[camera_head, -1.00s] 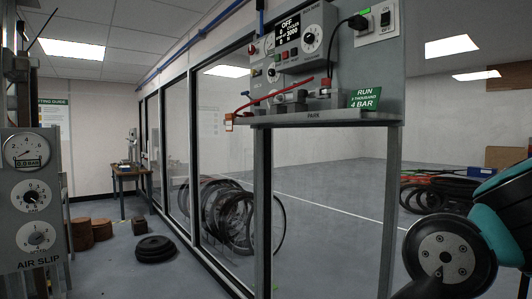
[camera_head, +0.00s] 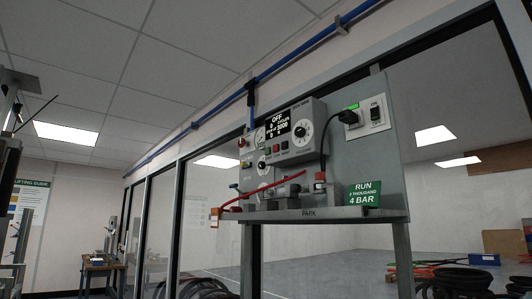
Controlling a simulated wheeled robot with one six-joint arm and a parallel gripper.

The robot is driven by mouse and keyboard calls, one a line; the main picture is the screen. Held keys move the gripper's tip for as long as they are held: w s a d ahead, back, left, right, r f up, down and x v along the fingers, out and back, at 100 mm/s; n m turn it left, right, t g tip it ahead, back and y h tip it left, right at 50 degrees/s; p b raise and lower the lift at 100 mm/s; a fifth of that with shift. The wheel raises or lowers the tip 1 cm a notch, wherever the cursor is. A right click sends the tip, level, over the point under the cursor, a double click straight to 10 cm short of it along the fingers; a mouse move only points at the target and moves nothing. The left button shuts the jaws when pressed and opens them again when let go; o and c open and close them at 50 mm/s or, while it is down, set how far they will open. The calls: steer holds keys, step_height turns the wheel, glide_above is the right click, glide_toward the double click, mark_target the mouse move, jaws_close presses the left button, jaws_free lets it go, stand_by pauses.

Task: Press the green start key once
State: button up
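A grey control box (camera_head: 304,152) is mounted on the upright panel (camera_head: 385,158) at the centre right. Its dark display (camera_head: 285,124) reads OFF, with smaller figures including 2000 beneath. A white dial with a black knob (camera_head: 301,132) sits to the right of the display. A row of small keys lies below the display, one of them red (camera_head: 284,147). A key just left of the red one looks green (camera_head: 276,150), though it is too small to be certain. My gripper is not in view.
A shelf marked PARK (camera_head: 309,214) juts out below the box, with clamps and a red hose (camera_head: 262,188) on it. A black plug (camera_head: 350,117) and switch (camera_head: 376,112) are upper right.

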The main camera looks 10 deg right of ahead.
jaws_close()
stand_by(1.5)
